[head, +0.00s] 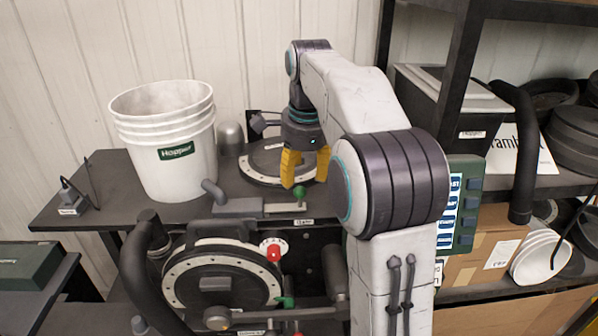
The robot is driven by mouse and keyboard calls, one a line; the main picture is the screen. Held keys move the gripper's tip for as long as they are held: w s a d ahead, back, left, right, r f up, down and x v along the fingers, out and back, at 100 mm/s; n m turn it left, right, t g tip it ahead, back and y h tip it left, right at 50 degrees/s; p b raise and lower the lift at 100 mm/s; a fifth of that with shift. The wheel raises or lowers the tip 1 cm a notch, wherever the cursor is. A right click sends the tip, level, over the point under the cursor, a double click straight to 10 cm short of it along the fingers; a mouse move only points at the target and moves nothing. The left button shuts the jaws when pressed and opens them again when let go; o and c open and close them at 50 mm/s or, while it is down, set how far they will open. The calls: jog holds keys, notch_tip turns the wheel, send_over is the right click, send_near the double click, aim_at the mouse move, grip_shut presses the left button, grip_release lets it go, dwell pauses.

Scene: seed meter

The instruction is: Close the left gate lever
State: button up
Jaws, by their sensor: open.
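A small lever with a green knob (299,193) stands at the front edge of the dark tabletop (120,180), by a light slide plate (282,209). A grey bent handle (212,190) stands left of it on a grey block. I cannot tell for sure which one is the left gate lever. My gripper (306,180) points down with its yellow fingers apart and empty. It appears just above and behind the green knob, with no clear contact. My arm hides the area to the right.
A white bucket (177,178) labelled Hopper stands on the left. A round disc (258,164) lies behind my gripper. Below the edge are a large dial wheel (222,285), a red knob (273,252) and a dark hose (140,270). Shelves with boxes (480,262) crowd the right.

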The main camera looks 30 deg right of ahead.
aim_at(300, 188)
jog(key=shift+w+d+p, duration=0.2)
jog(key=shift+w+p, duration=0.1)
jog(key=shift+w, duration=0.1)
jog(key=shift+a+f+p, duration=0.15)
jog(key=shift+f+p, duration=0.55)
jog(key=shift+f, duration=0.2)
jog(key=shift+w+f, duration=0.2)
jog(key=shift+f, duration=0.65)
jog(key=shift+w+f, duration=0.15)
jog(key=shift+f, duration=0.7)
jog(key=shift+w+f, duration=0.2)
jog(key=shift+f, duration=0.65)
grip_shut()
